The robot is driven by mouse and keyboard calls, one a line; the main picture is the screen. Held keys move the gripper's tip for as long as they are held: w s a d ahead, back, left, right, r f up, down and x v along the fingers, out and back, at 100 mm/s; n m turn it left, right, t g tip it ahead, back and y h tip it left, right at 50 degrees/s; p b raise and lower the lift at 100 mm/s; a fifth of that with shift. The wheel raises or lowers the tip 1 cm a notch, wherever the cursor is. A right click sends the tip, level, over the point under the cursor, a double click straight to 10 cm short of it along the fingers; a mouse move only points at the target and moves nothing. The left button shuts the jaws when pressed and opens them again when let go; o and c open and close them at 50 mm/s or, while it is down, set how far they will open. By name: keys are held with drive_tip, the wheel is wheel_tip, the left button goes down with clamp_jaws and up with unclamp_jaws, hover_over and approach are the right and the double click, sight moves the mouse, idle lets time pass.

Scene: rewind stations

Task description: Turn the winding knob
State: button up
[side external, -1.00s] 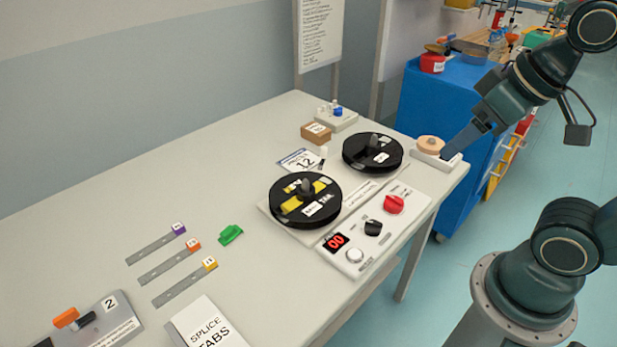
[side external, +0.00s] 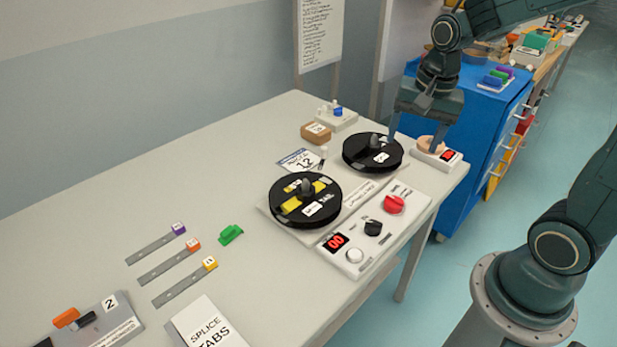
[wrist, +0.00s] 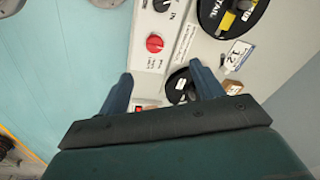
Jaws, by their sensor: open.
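The control panel (side external: 345,262) at the table's front edge bears a black knob (side external: 374,228), a red knob (side external: 394,204) and a white button (side external: 355,255). I cannot read which knob is labelled for winding. The wrist view shows the red knob (wrist: 154,43) beyond my fingertips and part of the black knob (wrist: 162,5) at the top edge. My gripper (side external: 416,134) is open and empty. It hangs over the far right end of the table, between the far black reel (side external: 358,150) and a small device with a tan disc (side external: 427,146), apart from both knobs.
A near reel with yellow and white labels (side external: 290,212) stands beside the panel. A red display (side external: 335,241) reads 00. A card marked 12 (side external: 300,161) and a brown box (side external: 316,133) lie behind. A blue cabinet (side external: 470,110) stands past the table. The table's middle left is largely clear.

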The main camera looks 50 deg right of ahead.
sight(395, 199)
drive_tip(key=w+d+f+m+g, duration=0.1)
drive_tip(key=w+d+f+m, duration=0.1)
drive_tip(key=d+f+m, duration=0.2)
wheel_tip(395, 199, down, 3)
drive_tip(key=shift+w+f+m+g, duration=0.1)
drive_tip(key=shift+w+m+g, duration=0.3)
drive_tip(key=shift+m, duration=0.4)
drive_tip(key=shift+d, duration=0.1)
drive_tip(key=shift+f, duration=6.8)
drive_tip(key=c, duration=1)
